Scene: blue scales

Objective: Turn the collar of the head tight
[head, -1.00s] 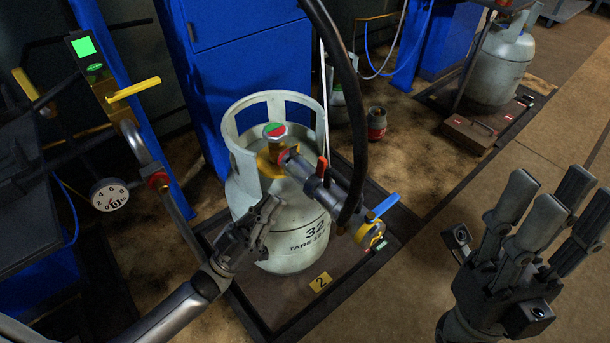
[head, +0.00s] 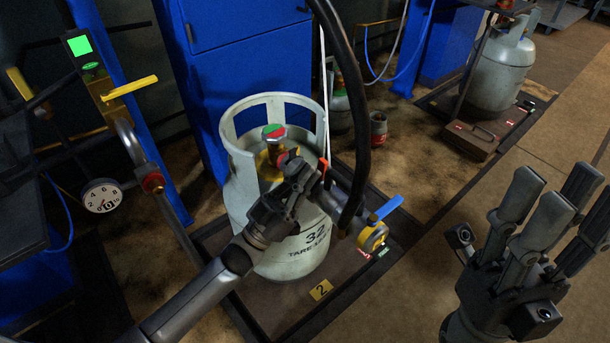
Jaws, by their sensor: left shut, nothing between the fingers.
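The filling head (head: 345,183) is on the brass valve (head: 267,165) of a pale grey gas cylinder (head: 285,250). It has a red part at its valve end, a red lever (head: 322,165), a blue handle (head: 389,207) and a yellow end. My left gripper (head: 303,178) is shut and empty, at the head's near end beside the valve. It hides most of the collar region, and I cannot tell whether it touches the head. My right gripper (head: 540,215) is open and empty at the far right, fingers pointing up, away from the cylinder.
The cylinder stands on a dark scale platform (head: 225,235) marked 2. A black hose (head: 360,120) hangs down to the head. At left are a post with a green display (head: 79,45), yellow handle and round gauge (head: 102,196). A blue cabinet (head: 245,75) stands behind.

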